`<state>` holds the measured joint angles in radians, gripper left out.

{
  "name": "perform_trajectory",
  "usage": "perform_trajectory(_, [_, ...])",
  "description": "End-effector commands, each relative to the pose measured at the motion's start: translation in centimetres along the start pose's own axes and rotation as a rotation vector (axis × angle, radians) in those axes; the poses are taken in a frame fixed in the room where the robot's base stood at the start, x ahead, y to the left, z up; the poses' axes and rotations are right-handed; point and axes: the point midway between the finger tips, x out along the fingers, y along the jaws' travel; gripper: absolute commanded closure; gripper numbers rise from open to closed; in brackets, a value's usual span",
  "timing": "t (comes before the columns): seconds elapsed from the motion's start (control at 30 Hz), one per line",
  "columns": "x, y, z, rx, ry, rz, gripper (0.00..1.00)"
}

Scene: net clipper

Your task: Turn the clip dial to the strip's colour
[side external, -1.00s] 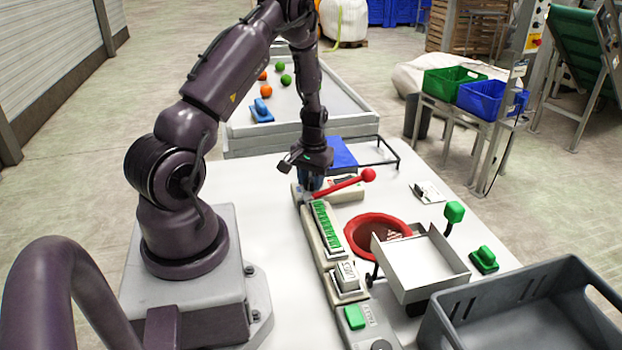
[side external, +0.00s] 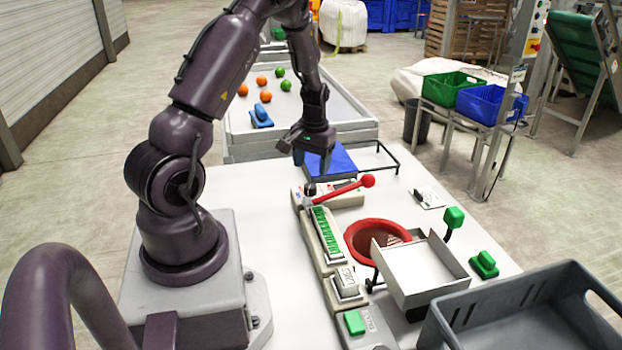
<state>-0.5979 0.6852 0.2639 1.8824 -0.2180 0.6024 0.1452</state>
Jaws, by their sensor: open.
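The net clipper is a long pale unit on the white table, with a green strip (side external: 325,231) lying along its rail. At its far end is a small dark knob (side external: 310,188) that looks like the clip dial; its setting is too small to read. A lever with a red ball (side external: 368,181) slopes up to the right beside it. My gripper (side external: 311,167) points down just above the knob, open and empty, apart from it.
A red funnel ring (side external: 376,238) and a white tray (side external: 424,268) stand right of the rail. A blue board (side external: 335,160) lies behind the knob. A grey crate (side external: 530,312) fills the front right. A green button (side external: 354,322) is at the near end. Bare table lies left of the rail.

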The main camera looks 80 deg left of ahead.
Motion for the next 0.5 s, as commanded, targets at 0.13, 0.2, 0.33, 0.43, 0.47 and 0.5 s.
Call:
perform_trajectory(0.13, [-3.3, 0.0, -0.1, 0.001, 0.004, 0.001, 0.4])
perform_trajectory(0.2, [-4.4, 0.0, 0.0, 0.001, 0.003, 0.001, 0.4])
perform_trajectory(0.33, [-5.9, 0.0, 0.0, 0.001, 0.002, -0.001, 0.4])
perform_trajectory(0.43, [-6.4, 0.0, 0.0, 0.0, -0.001, -0.001, 0.4])
perform_trajectory(0.47, [-6.5, 0.0, 0.0, 0.0, -0.001, -0.001, 0.4])
perform_trajectory(0.5, [-6.5, 0.0, 0.0, 0.0, -0.001, -0.001, 0.4])
